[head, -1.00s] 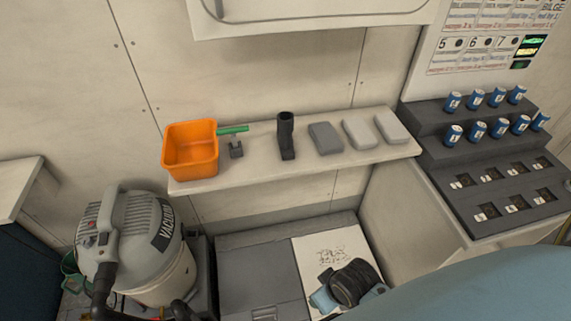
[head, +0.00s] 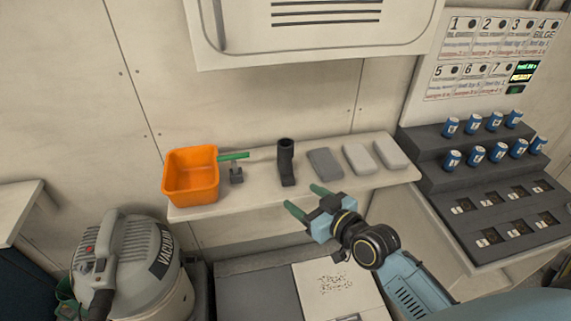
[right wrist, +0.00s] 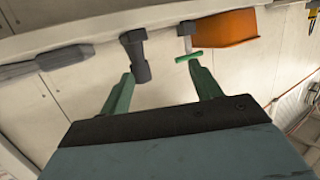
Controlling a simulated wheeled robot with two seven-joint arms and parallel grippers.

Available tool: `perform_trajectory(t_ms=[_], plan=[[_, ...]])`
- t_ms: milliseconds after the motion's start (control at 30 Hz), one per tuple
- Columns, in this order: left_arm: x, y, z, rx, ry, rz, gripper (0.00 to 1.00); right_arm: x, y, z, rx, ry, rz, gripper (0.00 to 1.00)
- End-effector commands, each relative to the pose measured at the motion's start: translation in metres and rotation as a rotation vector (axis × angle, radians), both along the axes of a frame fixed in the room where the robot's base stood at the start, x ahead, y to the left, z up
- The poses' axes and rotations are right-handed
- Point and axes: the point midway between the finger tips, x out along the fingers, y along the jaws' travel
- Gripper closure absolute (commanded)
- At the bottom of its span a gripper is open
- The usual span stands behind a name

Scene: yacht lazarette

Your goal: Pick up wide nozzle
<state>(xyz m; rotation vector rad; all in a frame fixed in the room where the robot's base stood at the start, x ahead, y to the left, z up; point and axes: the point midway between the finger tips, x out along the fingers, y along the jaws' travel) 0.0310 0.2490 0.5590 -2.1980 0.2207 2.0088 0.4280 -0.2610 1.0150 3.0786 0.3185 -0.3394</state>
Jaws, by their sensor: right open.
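The wide nozzle (head: 286,162), a dark piece with an upright round tube and a flat foot, stands on the white shelf (head: 250,196) between a small clamp and a grey block. My right gripper (head: 305,199) is open and empty, its green fingers in front of the shelf's edge, to the lower right of the nozzle. In the right wrist view the nozzle (right wrist: 135,55) shows beyond the left fingertip, apart from the open gripper (right wrist: 162,75). My left gripper is out of view.
An orange bin (head: 191,180) and a green-handled clamp (head: 235,170) stand left of the nozzle. Grey blocks (head: 325,163) lie to its right. A vacuum (head: 130,255) stands on the floor at left. Stepped racks with blue cans (head: 452,158) are at right.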

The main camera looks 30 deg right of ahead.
Motion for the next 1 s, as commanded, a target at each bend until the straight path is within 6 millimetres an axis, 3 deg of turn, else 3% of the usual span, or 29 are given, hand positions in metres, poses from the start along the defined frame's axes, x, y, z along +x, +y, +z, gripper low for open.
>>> perform_trajectory(t_ms=[100,300,700,1000], plan=[[0.000,0.000,0.000,0.000,0.000,0.000,0.64,0.017,-0.025,0.017,0.022,-0.128,-0.065,0.37],[0.000,0.000,0.000,0.000,0.000,0.001,0.64,0.031,-0.043,0.030,0.038,-0.215,-0.118,0.37],[0.001,0.000,0.002,0.000,-0.001,0.000,0.64,0.096,-0.038,0.031,0.038,-0.219,-0.119,0.37],[0.001,0.000,0.003,0.000,-0.002,0.000,0.64,0.118,-0.033,0.032,0.039,-0.218,-0.118,0.37]])
